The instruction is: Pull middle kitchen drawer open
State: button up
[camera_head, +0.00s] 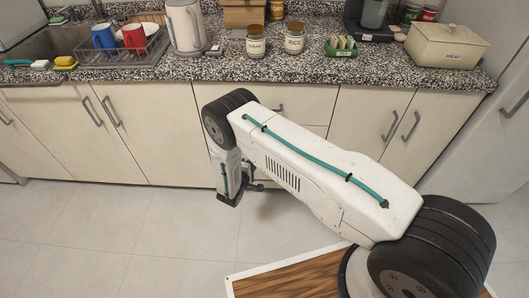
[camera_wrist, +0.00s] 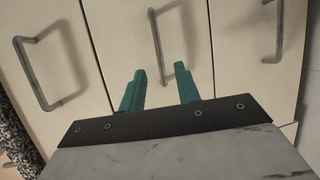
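The drawer stack stands under the counter; in the head view only the top drawer (camera_head: 300,103) shows well, with its handle (camera_head: 278,108), and my arm hides most of the lower fronts. In the wrist view, which is rolled sideways, the middle drawer (camera_wrist: 125,30) lies between two other drawer fronts. Its grey bar handle (camera_wrist: 157,45) is ahead of my gripper (camera_wrist: 159,69). The two teal fingers are apart with nothing visibly held. The handle's near end appears between the fingertips; I cannot tell contact. The middle drawer looks closed. My gripper also shows low before the cabinets (camera_head: 234,184).
Other handles flank it in the wrist view, one left (camera_wrist: 35,75) and one right (camera_wrist: 270,30). The speckled counter (camera_head: 240,70) above holds jars, a kettle (camera_head: 184,25) and a bread box (camera_head: 446,46). The tiled floor (camera_head: 120,230) is clear at left.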

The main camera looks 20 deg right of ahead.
jog(key=x, duration=0.8)
jog(key=shift+d, duration=0.3)
jog(key=shift+s+r, duration=0.1)
